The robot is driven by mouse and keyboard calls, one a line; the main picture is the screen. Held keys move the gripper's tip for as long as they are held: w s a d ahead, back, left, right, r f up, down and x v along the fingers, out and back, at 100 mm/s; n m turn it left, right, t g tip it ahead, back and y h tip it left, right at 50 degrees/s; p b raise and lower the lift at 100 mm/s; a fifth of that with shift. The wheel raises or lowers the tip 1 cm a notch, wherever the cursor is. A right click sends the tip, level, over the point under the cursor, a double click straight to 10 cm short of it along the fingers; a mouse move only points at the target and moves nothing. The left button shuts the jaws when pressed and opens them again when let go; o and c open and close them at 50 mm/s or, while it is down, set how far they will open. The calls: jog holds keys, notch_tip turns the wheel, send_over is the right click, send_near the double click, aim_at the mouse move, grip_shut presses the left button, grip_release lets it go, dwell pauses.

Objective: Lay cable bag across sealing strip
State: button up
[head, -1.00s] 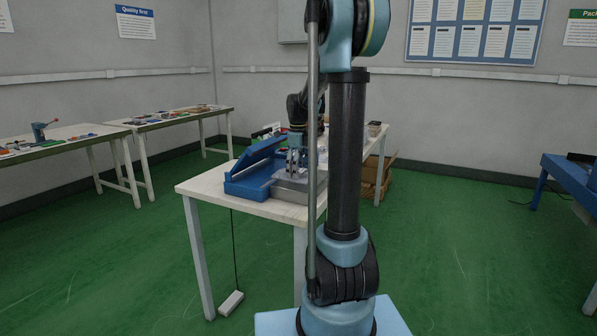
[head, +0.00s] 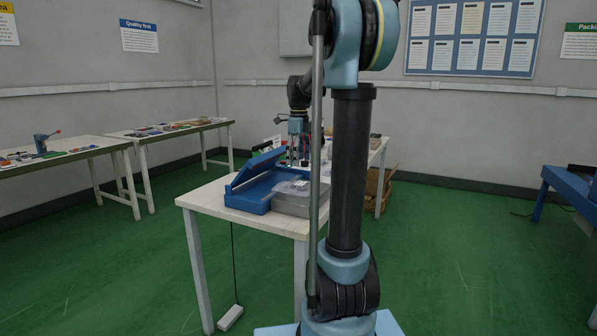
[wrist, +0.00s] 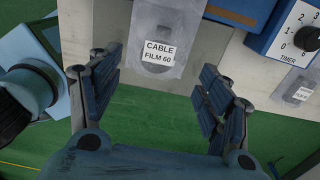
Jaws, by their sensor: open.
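The cable bag (wrist: 155,52) is clear, with a white label reading "CABLE FILM 60". In the wrist view it lies flat on a grey metal surface, beyond and between my fingers. In the head view the bag (head: 294,187) lies on top of the grey metal block (head: 290,205) beside the blue sealer (head: 243,198), whose lid is raised. I cannot make out the sealing strip, or whether the bag crosses it. My gripper (head: 298,162) is open and empty above the bag; in the wrist view its fingers (wrist: 162,85) stand wide apart, clear of it.
A timer dial (wrist: 302,38) is on a blue housing at the wrist view's right, with a second labelled clear bag (wrist: 299,90) near it. The white table (head: 205,196) has bare room at its left front. Benches with small parts (head: 60,152) stand at left.

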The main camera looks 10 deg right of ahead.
jog(key=s+f+n+t, duration=0.1)
jog(key=s+f+n, duration=0.2)
jog(key=s+n, duration=0.6)
jog(key=s+f+n, duration=0.3)
jog(key=s+n, duration=0.2)
jog(key=s, duration=0.7)
jog(key=s+f+n+t, duration=0.1)
jog(key=s+f+n, duration=1)
jog(key=s+f, duration=0.3)
jog(key=shift+f, duration=0.15)
